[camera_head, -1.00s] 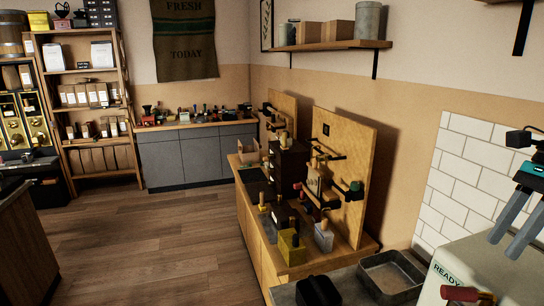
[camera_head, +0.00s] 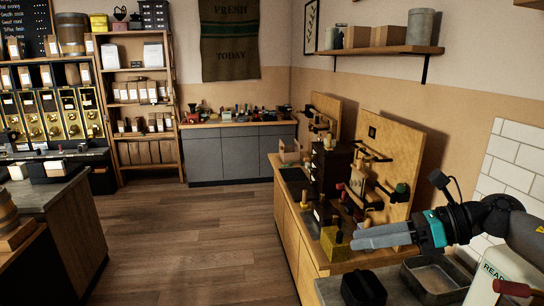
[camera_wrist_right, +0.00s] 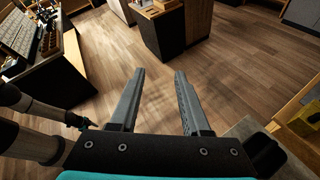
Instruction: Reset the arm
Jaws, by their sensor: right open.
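My right arm comes in from the right in the head view. Its right gripper (camera_head: 356,238) has grey fingers pointing left, in front of the wooden bench. In the right wrist view the right gripper (camera_wrist_right: 159,76) is open, with two parallel grey fingers apart and nothing between them. Beyond the fingers is wooden floor. The left arm is not in the head view.
A wooden bench (camera_head: 309,262) with upright boards stands near the right gripper. A grey metal tray (camera_head: 440,291) and a black container (camera_head: 364,288) sit below it. A dark counter (camera_head: 72,207) stands at left. The floor (camera_head: 205,240) between is clear.

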